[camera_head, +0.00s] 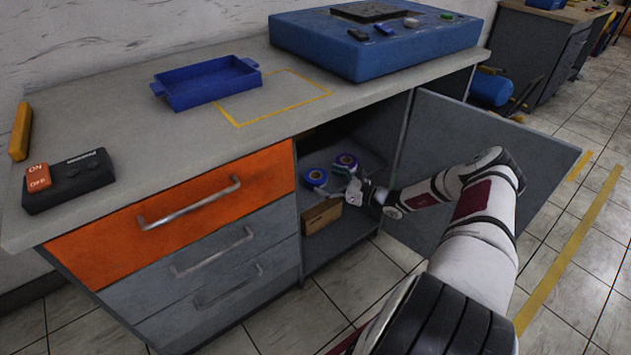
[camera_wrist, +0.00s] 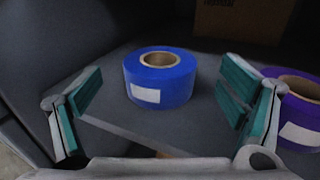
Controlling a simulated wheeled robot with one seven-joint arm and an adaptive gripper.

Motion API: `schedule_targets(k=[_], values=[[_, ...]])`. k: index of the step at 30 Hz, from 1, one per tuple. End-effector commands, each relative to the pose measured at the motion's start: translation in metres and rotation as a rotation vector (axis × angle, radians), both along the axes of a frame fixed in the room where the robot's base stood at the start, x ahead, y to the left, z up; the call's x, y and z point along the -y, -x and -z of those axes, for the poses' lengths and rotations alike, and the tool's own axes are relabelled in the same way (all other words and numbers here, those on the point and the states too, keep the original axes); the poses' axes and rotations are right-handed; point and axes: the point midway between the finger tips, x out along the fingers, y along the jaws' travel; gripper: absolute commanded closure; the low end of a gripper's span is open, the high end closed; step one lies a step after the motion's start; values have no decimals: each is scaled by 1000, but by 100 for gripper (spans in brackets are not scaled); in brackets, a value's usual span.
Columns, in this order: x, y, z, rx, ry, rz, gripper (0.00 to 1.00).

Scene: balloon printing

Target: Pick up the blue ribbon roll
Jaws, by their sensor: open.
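The blue ribbon roll (camera_wrist: 160,90) lies flat on a grey shelf (camera_wrist: 120,128) inside the open cabinet, its brown core facing up and a white label on its near side. In the head view the blue roll (camera_head: 315,177) shows at the left of the shelf. My gripper (camera_wrist: 165,100) is open, its green-padded fingers on either side of the blue roll, with gaps between pads and roll. In the head view my gripper (camera_head: 348,184) reaches into the cabinet opening. The roll is not held.
A purple roll (camera_wrist: 298,95) lies just right of my right finger; it also shows in the head view (camera_head: 345,161). A cardboard box (camera_wrist: 243,20) stands behind. The cabinet door (camera_head: 470,165) is open on the right. Another box (camera_head: 322,216) sits below the shelf.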

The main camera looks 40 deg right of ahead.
Motion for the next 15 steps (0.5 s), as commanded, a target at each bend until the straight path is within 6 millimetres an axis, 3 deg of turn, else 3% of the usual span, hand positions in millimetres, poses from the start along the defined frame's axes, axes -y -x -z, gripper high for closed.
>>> schedule_targets(k=[9,15], values=[[-18,-38,5,0,1,-2,10],[-19,-43,4,-1,0,0,10]])
